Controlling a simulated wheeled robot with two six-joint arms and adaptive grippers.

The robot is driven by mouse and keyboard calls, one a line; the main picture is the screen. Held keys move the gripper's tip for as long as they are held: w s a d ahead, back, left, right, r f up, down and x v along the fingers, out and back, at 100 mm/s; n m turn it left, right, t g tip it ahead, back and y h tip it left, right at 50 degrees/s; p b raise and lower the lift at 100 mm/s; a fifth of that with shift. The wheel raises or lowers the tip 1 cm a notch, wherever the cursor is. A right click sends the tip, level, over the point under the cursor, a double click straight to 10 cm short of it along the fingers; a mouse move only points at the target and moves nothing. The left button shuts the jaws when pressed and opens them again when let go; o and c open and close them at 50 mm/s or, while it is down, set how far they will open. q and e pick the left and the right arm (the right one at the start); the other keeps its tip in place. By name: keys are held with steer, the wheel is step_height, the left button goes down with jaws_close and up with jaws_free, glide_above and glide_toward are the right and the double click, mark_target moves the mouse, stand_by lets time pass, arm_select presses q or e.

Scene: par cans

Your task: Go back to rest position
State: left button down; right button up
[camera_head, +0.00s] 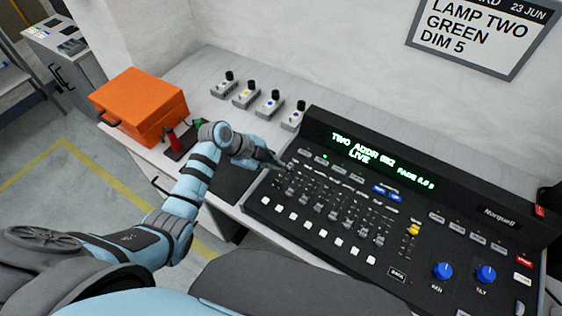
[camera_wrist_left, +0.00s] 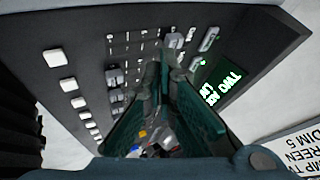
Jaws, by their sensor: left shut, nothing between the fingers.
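My left gripper (camera_head: 272,160) is shut and empty. It hangs at the left end of the black lighting console (camera_head: 340,262), over the upper ends of the leftmost faders. In the left wrist view my left gripper's dark green fingers (camera_wrist_left: 160,75) come together over the console's faders (camera_wrist_left: 115,75). I cannot tell if the fingertips touch the panel. The console's screen (camera_head: 380,160) shows green text, with "TWO" and "LIVE" readable. My right gripper is not in view.
An orange case (camera_head: 140,103) stands on the counter at the left, near a red-handled item (camera_head: 172,138) beside my left arm. Several small knob units (camera_head: 247,96) line the back of the counter. A sign (camera_head: 480,35) on the wall reads "LAMP TWO GREEN DIM 5". Open floor lies left.

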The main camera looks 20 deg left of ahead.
arm_select(q)
steer(key=p+v, duration=0.1)
steer(key=v, duration=0.3)
steer(key=shift+s+r, duration=0.15)
steer(key=shift+r, duration=0.1)
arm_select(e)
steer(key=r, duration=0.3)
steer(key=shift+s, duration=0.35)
arm_select(q)
steer(key=shift+f, duration=0.1)
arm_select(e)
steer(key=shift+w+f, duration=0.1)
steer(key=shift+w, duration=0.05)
